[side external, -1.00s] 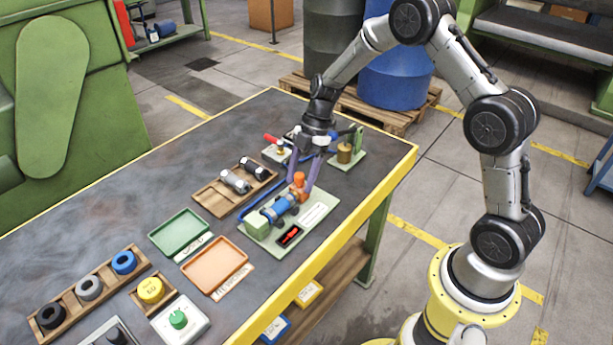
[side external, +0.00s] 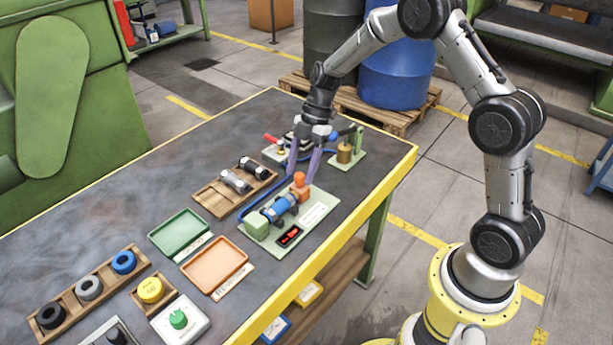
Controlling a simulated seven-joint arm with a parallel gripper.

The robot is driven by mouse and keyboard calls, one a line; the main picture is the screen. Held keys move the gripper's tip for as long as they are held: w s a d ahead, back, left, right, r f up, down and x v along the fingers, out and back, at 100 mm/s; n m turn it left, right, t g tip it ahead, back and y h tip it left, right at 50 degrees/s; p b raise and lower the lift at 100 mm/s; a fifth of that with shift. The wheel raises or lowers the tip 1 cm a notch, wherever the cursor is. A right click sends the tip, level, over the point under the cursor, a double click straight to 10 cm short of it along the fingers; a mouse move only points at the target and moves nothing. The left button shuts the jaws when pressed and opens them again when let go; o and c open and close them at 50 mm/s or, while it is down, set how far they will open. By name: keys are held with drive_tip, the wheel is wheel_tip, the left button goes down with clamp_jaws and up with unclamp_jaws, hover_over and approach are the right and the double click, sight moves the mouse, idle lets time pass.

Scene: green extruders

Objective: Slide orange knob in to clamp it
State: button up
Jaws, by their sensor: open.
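The orange knob (side external: 299,179) stands up on top of an orange block at the far right end of the small light-green fixture. A blue cylinder (side external: 280,207) with grey ends lies in the fixture between that orange block and a pale green block (side external: 257,226). My gripper (side external: 299,181) points down over the knob, with its two purple fingers spread apart, one on each side of it. It holds nothing. Whether a finger touches the knob is too small to tell.
A red display (side external: 289,236) sits at the fixture's front. A wooden tray (side external: 212,200) with two grey-and-black parts lies to the left. A green lever press (side external: 349,155) stands behind at right. Green tray (side external: 156,240) and orange tray (side external: 190,270) lie nearer. The table's yellow edge is close in front.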

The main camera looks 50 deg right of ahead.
drive_tip(key=shift+r, duration=2.85)
drive_tip(key=shift+a, duration=0.1)
wheel_tip(320, 180, up, 4)
drive_tip(key=a, duration=0.1)
wheel_tip(320, 180, up, 7)
drive_tip(key=n+t, duration=0.1)
drive_tip(key=t, duration=0.1)
hover_over(297, 175)
drive_tip(key=s+a, duration=0.2)
drive_tip(key=s, duration=0.2)
drive_tip(key=s+a+r+m+t+h, duration=0.1)
drive_tip(key=s+r+m+t+h, duration=0.1)
drive_tip(key=s+r, duration=0.55)
drive_tip(key=s+d+f+m+h, duration=0.1)
drive_tip(key=s+f+m, duration=0.1)
drive_tip(key=s+m, duration=0.6)
drive_tip(key=s+d+f+m+t+h, duration=0.1)
drive_tip(key=s+d+f+m, duration=0.1)
drive_tip(key=s+m, duration=0.6)
drive_tip(key=shift+s+f+m+t+h, duration=0.3)
drive_tip(key=shift+f+m, duration=0.2)
drive_tip(key=shift+f, duration=0.25)
